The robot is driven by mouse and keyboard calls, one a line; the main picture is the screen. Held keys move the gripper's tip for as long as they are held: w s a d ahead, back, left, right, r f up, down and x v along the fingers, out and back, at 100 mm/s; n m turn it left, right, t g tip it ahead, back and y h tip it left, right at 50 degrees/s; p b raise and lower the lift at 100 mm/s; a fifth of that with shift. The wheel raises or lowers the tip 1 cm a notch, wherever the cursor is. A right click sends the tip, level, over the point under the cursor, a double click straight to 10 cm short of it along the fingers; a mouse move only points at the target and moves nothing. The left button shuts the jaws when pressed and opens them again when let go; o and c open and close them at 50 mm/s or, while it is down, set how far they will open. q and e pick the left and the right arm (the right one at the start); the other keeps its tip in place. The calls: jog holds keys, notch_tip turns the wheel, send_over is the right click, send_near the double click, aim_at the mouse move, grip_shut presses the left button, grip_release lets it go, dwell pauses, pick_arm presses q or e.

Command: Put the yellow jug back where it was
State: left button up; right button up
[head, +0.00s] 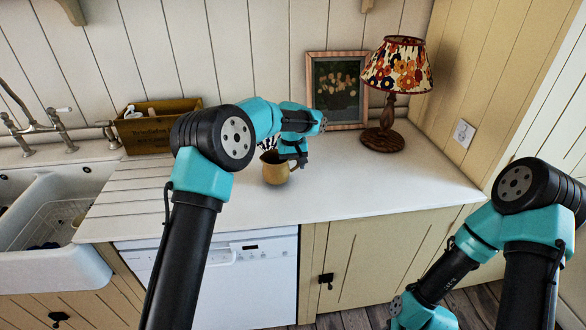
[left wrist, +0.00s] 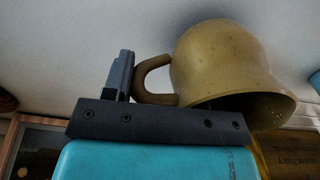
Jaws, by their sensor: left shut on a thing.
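The yellow jug (head: 274,171) is over the white worktop, in front of the middle of the back wall. It looks upright in the head view, and I cannot tell whether its base touches the worktop. My left gripper (head: 297,163) is at the right side of the jug, shut on its handle. The left wrist view shows the jug (left wrist: 215,60) close up, with its brown handle (left wrist: 150,85) at the gripper (left wrist: 122,78). My right arm is at the lower right, and its gripper is out of view.
A wooden box (head: 160,130) stands at the back left, beside the sink (head: 90,262). A framed picture (head: 337,88) and a lamp with a flowered shade (head: 397,66) stand at the back right.

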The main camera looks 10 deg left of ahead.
pick_arm(q)
jog(key=shift+f, duration=0.9)
jog(key=shift+f, duration=0.15)
jog(key=o, duration=1.3)
notch_tip(320, 180, up, 12)
jog(key=shift+s+a+r, duration=0.1)
jog(key=shift+a+r, duration=0.05)
